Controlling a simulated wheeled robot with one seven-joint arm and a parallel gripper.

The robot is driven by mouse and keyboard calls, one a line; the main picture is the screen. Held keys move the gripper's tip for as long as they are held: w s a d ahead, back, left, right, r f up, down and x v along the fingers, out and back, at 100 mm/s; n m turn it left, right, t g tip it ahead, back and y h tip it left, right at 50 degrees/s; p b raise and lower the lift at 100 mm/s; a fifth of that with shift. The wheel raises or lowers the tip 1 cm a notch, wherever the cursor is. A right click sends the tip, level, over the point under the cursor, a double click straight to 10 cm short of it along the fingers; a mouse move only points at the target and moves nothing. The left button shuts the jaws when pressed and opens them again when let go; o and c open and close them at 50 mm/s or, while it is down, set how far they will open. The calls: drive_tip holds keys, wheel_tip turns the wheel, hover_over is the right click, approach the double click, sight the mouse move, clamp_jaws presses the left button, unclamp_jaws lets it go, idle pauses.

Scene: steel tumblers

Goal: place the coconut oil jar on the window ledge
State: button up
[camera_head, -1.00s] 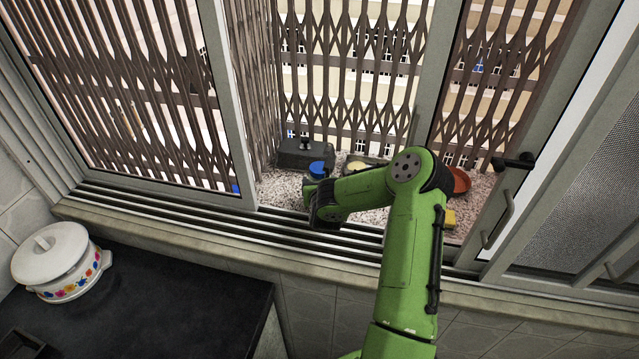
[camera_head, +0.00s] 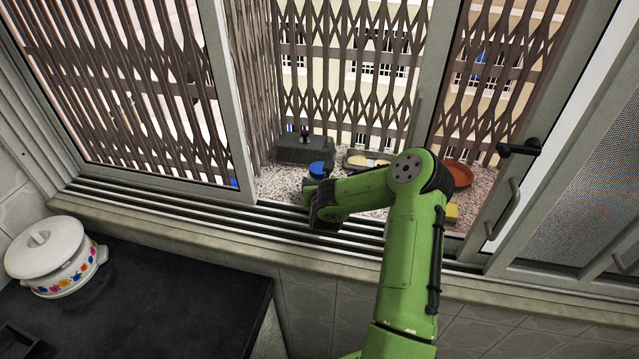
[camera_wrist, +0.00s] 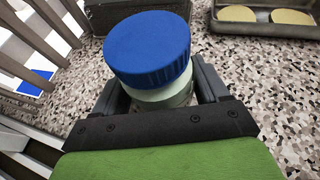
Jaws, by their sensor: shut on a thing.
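The coconut oil jar has a blue ribbed lid (camera_wrist: 148,48) and a pale body (camera_wrist: 165,97), seen close in the wrist view. My gripper (camera_wrist: 160,100) is shut on the jar's body, with one dark finger on each side. In the head view the blue lid (camera_head: 317,169) shows just beyond my gripper (camera_head: 316,190). The jar is over the speckled window ledge (camera_head: 280,184), inside the open window. It looks nearly upright. Its base is hidden, so I cannot tell whether it touches the ledge.
A dark grey box (camera_head: 305,149) stands behind the jar. A tray with pale round pieces (camera_wrist: 278,15) is to the right. A red dish (camera_head: 458,173) and a yellow block (camera_head: 452,212) lie farther right. Window rails (camera_head: 180,207) run in front. A white pot (camera_head: 47,252) stands on the dark counter.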

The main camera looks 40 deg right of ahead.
drive_tip(key=shift+s+f, duration=0.1)
drive_tip(key=shift+f, duration=0.25)
